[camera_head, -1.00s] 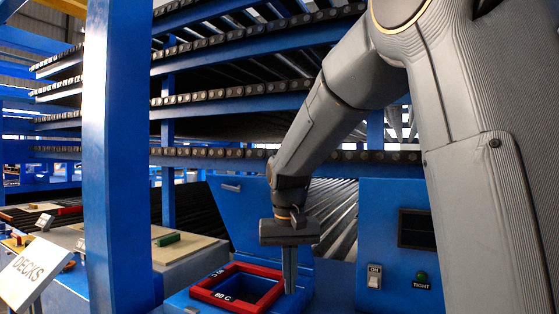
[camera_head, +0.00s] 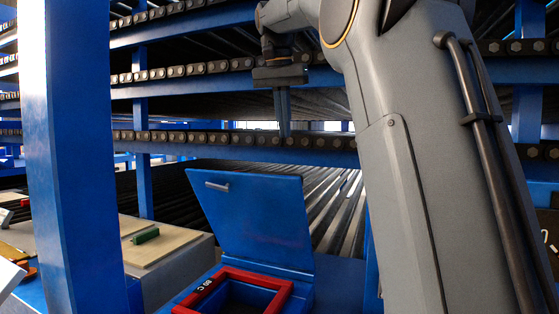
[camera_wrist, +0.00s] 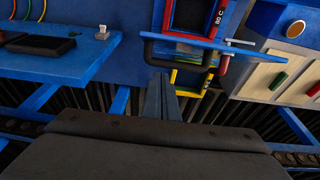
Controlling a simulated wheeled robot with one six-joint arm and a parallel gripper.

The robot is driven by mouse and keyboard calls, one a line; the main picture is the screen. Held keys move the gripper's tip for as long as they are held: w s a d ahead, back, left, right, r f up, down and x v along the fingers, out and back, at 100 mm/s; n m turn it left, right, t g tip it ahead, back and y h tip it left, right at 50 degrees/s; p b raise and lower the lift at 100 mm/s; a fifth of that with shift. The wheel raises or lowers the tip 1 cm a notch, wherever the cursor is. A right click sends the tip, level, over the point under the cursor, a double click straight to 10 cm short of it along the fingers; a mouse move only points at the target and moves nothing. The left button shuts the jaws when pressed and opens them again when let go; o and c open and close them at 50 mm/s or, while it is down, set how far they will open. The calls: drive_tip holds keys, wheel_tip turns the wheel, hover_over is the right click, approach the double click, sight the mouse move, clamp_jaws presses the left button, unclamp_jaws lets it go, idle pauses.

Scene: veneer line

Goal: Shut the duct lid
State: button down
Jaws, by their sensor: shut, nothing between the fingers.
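The duct lid (camera_head: 255,218) is a blue panel standing open, leaning back from the rear of the duct. A small light handle (camera_head: 217,186) sits near its upper left corner. The duct mouth has a red frame (camera_head: 278,303) with white lettering and a dark opening; the frame also shows at the top of the wrist view (camera_wrist: 169,20). My gripper (camera_head: 285,132) points down, above and apart from the lid's top edge, in front of the roller decks. Its fingers look closed together, with nothing held, also in the wrist view (camera_wrist: 160,80).
A blue post (camera_head: 78,150) stands at the left. Behind it is a bench (camera_head: 170,262) with a green block (camera_head: 146,236). Roller decks (camera_head: 230,138) fill the background. The wrist view shows a yellow frame (camera_wrist: 188,94) and a blue panel with a white switch (camera_wrist: 102,33).

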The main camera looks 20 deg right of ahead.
drive_tip(key=f, duration=0.2)
drive_tip(key=f+p, duration=0.1)
drive_tip(key=f, duration=0.5)
drive_tip(key=shift+s+a+f+p, duration=0.2)
drive_tip(key=shift+s+p, duration=0.15)
drive_tip(key=shift+s+a+f, duration=0.3)
drive_tip(key=shift+a+f, duration=0.05)
drive_tip(key=shift+f, duration=0.05)
